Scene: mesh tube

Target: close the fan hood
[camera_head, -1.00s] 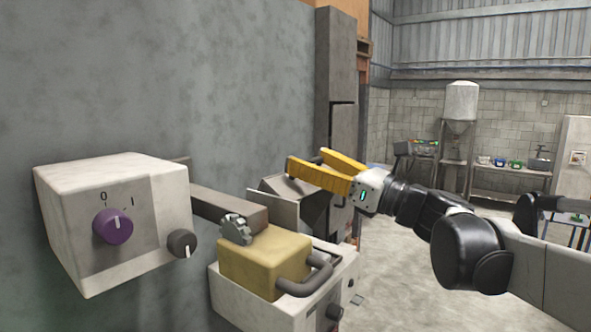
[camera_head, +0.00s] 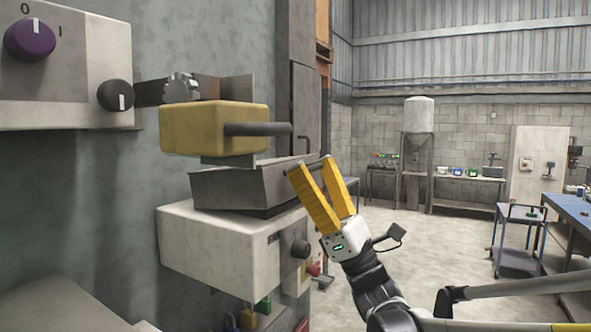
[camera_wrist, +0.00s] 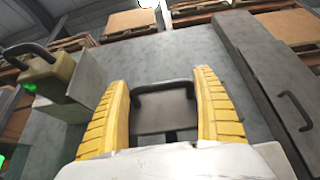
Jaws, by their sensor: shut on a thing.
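The fan hood (camera_head: 240,187) appears to be the grey metal piece on the wall unit, below the yellow box and above the white control box. Its dark handle (camera_wrist: 163,86) lies between my yellow fingers in the wrist view, with a grey panel behind it. My gripper (camera_head: 313,168) is at the hood's right side, fingers pointing up and left, shut on the handle. The fingers stand well apart, one at each end of the handle. In the head view the fingers partly hide the handle.
A yellow box (camera_head: 205,130) with a dark handle sits just above the hood. A white control box (camera_head: 215,245) with a knob is below. Another white box (camera_head: 70,75) with a purple knob is at upper left. The floor (camera_head: 420,250) to the right is open.

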